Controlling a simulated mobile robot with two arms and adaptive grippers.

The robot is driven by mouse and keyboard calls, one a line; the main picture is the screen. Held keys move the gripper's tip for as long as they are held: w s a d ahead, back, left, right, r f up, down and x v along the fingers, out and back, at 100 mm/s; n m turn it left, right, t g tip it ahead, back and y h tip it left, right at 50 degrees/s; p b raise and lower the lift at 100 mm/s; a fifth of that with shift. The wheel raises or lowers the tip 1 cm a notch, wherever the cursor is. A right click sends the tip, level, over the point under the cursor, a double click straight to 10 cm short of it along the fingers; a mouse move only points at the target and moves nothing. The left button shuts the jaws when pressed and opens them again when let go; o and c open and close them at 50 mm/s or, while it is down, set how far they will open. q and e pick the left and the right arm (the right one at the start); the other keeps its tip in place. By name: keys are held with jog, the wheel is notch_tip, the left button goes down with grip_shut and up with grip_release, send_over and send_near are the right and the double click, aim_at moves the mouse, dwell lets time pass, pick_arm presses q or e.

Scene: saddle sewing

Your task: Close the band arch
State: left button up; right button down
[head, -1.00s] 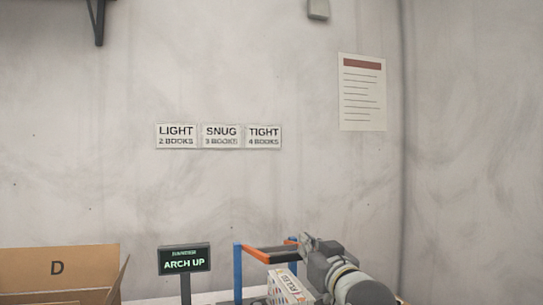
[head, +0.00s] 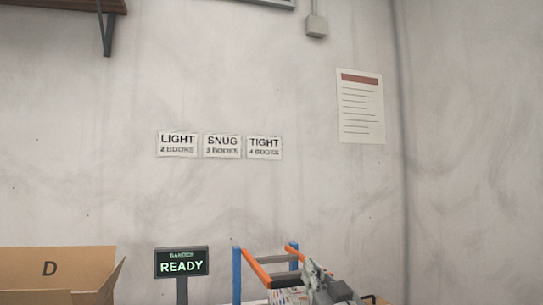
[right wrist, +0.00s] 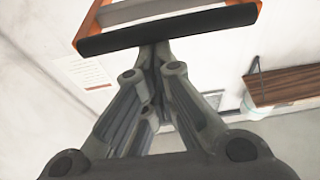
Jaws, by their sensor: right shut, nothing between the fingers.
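The band arch (head: 257,270) is an orange frame with a dark bar, on blue posts at the bottom of the head view. Its orange side arms slope down toward me. In the right wrist view its dark front bar (right wrist: 170,29) crosses the top of the picture. My right gripper (head: 314,268) is beside the arch's right side in the head view. Its fingers (right wrist: 153,50) are shut and empty, with their tips close to the bar; I cannot tell if they touch. The bander's display (head: 181,264) reads READY. My left gripper is out of view.
A patterned item (head: 288,296), partly hidden, lies under the arch. The wall behind carries LIGHT, SNUG and TIGHT labels (head: 222,146) and a paper notice (head: 360,106).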

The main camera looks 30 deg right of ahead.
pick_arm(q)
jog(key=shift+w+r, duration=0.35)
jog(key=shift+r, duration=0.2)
pick_arm(e)
jog(key=shift+a+f, duration=0.1)
jog(key=shift+f, duration=0.65)
jog(key=r+v, duration=0.1)
jog(key=v, duration=0.6)
jog(key=shift+s, duration=0.5)
